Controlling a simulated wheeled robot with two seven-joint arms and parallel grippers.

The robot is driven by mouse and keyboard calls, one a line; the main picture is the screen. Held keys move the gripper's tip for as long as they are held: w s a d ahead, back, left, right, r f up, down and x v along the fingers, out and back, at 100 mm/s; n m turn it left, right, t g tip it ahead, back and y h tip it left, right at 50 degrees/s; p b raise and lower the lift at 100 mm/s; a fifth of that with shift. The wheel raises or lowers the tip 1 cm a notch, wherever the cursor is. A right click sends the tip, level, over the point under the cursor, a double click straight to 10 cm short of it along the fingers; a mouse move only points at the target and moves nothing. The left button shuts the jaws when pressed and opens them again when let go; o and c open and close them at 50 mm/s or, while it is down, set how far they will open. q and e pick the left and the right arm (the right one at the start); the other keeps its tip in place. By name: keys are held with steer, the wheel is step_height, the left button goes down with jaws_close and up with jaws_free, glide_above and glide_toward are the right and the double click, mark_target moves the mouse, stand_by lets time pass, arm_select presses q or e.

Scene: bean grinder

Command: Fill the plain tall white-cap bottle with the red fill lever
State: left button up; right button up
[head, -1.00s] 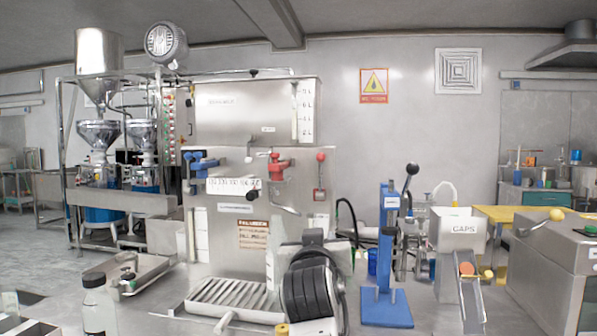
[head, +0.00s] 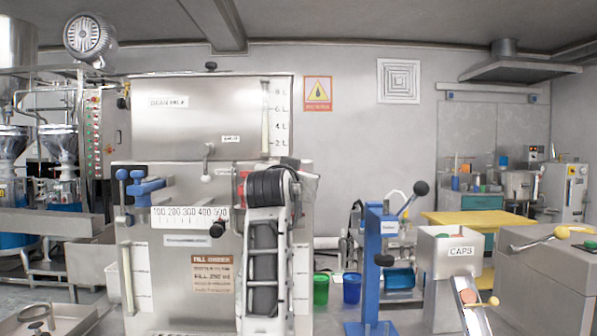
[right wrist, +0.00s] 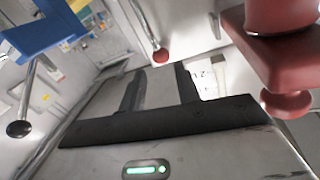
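The steel filling machine (head: 195,110) fills the middle of the head view. Its red lever (head: 241,187) is mostly hidden behind my right arm. In the right wrist view a large red part of the filler (right wrist: 283,55) is close at the upper right. A red ball knob on a metal rod (right wrist: 160,56) lies beyond the fingers. My right gripper (right wrist: 158,85) has its two dark fingers apart, with nothing seen held between them. It is hidden behind my arm in the head view. My left gripper and the white-cap bottle are not seen.
A blue lever (head: 146,187) is left of the scale strip. A blue press (head: 373,260) with a black-knobbed handle stands right of the filler. The caps box (head: 452,265) and its chute are farther right. Green (head: 321,289) and blue (head: 351,287) cups stand between.

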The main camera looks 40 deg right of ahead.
arm_select(q)
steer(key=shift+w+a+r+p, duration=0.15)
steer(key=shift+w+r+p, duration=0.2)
steer(key=shift+p, duration=0.15)
arm_select(e)
steer(key=shift+x, duration=3)
jaws_close()
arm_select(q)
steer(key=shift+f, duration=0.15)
arm_select(e)
steer(key=shift+f, duration=0.15)
